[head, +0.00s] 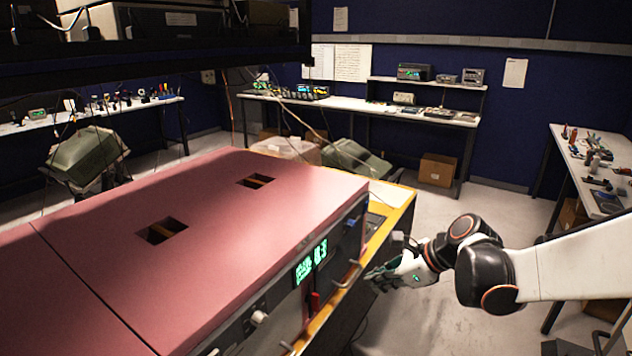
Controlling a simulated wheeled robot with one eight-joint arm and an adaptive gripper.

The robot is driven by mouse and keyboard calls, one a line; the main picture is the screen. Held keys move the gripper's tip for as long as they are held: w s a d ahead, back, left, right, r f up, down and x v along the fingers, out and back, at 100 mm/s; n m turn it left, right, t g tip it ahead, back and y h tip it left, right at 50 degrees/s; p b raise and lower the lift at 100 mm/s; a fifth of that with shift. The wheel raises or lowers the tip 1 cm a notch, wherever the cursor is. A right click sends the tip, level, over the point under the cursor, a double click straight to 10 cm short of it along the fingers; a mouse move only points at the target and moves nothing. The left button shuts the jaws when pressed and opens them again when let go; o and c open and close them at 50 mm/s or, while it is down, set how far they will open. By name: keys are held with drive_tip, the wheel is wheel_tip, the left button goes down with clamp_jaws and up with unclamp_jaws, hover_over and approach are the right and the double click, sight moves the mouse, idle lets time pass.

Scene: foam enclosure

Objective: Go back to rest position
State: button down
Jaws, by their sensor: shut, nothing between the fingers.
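My gripper (381,273) is at the end of my white and black arm, which reaches in from the right. It is shut and empty. It is beside the front panel of a large box with a pink foam top (270,215), close to a grey handle on that panel. I cannot tell whether it touches the handle. The front panel (290,300) has a green lit display (311,262), a red part (314,301) and a pale knob (259,318). Two square openings show in the pink top.
The box stands on a wooden-edged table (396,206). Another bench (385,110) with instruments lines the back wall. A dark shelf (150,55) hangs over the upper left. Open floor (425,325) lies below my arm.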

drive_tip(key=s+d+r+n+t+h+b, duration=0.1)
drive_tip(key=s+n+h, duration=0.2)
drive_tip(key=s+n, duration=0.7)
drive_tip(key=s+d+r+n+t+h+b, duration=0.1)
drive_tip(key=s+r+n+h, duration=0.1)
drive_tip(key=s+n, duration=0.9)
drive_tip(key=n+h, duration=0.1)
drive_tip(key=n, duration=0.1)
drive_tip(key=shift+s+r+n+h+b, duration=0.2)
drive_tip(key=shift+n+h+b, duration=0.1)
drive_tip(key=shift+h+b, duration=0.1)
